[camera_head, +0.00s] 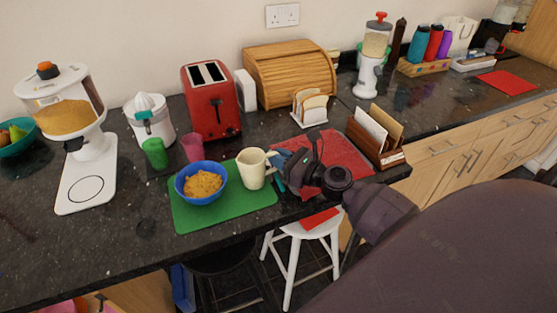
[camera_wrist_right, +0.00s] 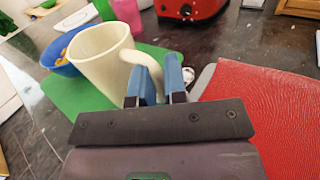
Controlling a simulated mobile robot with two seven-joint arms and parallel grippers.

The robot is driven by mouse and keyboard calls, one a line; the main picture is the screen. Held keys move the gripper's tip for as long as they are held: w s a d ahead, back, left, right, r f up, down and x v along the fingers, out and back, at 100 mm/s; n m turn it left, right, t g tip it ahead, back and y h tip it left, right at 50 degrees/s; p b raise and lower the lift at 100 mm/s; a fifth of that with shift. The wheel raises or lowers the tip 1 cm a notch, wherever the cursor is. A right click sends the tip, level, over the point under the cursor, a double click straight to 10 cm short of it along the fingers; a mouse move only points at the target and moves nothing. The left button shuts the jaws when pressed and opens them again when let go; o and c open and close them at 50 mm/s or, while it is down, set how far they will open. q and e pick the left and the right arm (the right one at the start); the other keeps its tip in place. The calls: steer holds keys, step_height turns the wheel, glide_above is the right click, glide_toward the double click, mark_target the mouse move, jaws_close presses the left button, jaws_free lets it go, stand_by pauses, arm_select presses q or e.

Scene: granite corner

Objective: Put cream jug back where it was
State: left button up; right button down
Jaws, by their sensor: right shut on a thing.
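The cream jug (camera_head: 252,170) stands roughly upright over the right part of the green mat (camera_head: 190,220), beside the blue bowl (camera_head: 184,192). I cannot tell whether its base touches the mat. My right gripper (camera_head: 277,165) is on the handle side of the jug. In the right wrist view my right gripper's blue fingers (camera_wrist_right: 160,80) are shut on the handle of the jug (camera_wrist_right: 97,58). The lower part of the handle is hidden by the fingers. My left gripper is not in view.
A red mat (camera_head: 345,158) lies right of my gripper. A pink cup (camera_head: 192,148) and a green cup (camera_head: 154,153) stand behind the bowl. A red toaster (camera_head: 212,105), a toast rack (camera_head: 310,107) and a letter holder (camera_head: 378,140) stand nearby. The counter's left front is clear.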

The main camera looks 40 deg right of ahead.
stand_by(0.3)
steer(key=c, duration=1.2)
jaws_free()
steer(key=shift+o, duration=0.2)
steer(key=shift+s+r, duration=0.1)
steer(key=shift+s, duration=0.05)
steer(key=b+v, duration=0.1)
steer(key=v, duration=0.9)
steer(key=shift+s+d+b, duration=0.15)
steer(key=shift+s+b, duration=0.05)
steer(key=shift+b, duration=0.2)
steer(key=shift+s+d, duration=0.25)
steer(key=shift+s, duration=0.4)
